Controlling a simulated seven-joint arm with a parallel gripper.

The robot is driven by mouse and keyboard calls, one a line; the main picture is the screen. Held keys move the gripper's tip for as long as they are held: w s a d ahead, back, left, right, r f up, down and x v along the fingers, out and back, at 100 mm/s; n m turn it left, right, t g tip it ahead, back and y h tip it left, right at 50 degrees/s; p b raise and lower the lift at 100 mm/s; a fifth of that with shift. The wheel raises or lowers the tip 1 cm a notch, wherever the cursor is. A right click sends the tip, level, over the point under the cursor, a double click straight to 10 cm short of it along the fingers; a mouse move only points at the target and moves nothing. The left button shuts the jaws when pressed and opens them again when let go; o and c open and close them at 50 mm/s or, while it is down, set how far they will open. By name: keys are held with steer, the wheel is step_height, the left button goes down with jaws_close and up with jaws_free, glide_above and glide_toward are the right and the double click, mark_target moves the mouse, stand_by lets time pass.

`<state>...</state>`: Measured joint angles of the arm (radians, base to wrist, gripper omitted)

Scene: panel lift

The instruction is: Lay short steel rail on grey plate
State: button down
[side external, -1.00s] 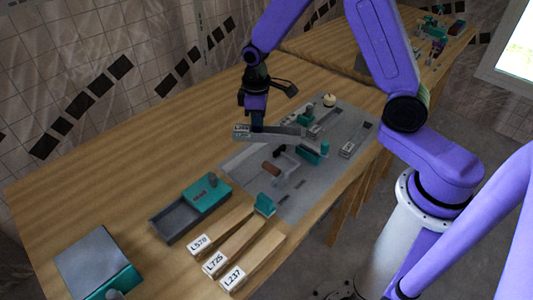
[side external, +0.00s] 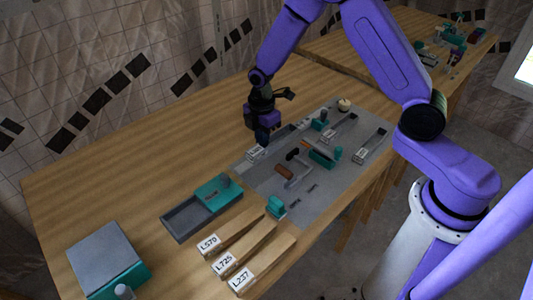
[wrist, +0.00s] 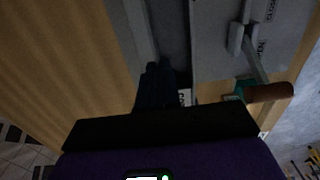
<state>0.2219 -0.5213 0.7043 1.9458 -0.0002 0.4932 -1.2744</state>
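A grey steel rail (side external: 279,136) with a white label end lies low along the far left edge of the grey plate (side external: 310,204). It looks level and in contact or nearly so; I cannot tell whether all of it rests on the plate. My gripper (side external: 262,137) is over the rail's left part with its fingers at the rail. In the wrist view my dark fingers (wrist: 157,85) are close together at the rail's wall (wrist: 140,30). The rail's label (wrist: 185,97) shows beside them; the fingertips' contact is dark and partly hidden.
More labelled rails (side external: 371,144) and a teal clamp (side external: 322,158) sit on the plate. A teal-ended tray (side external: 187,217), wooden labelled blocks (side external: 236,247) and a grey-topped teal box (side external: 105,262) stand at the front left. The back-left table is clear.

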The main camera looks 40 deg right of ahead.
mark_target(262, 162)
steer(key=shift+f, duration=2.85)
steer(key=shift+f, duration=0.1)
steer(key=c, duration=1.4)
jaws_free()
steer(key=shift+o, duration=0.2)
step_height(262, 162, up, 11)
steer(key=shift+r, duration=0.7)
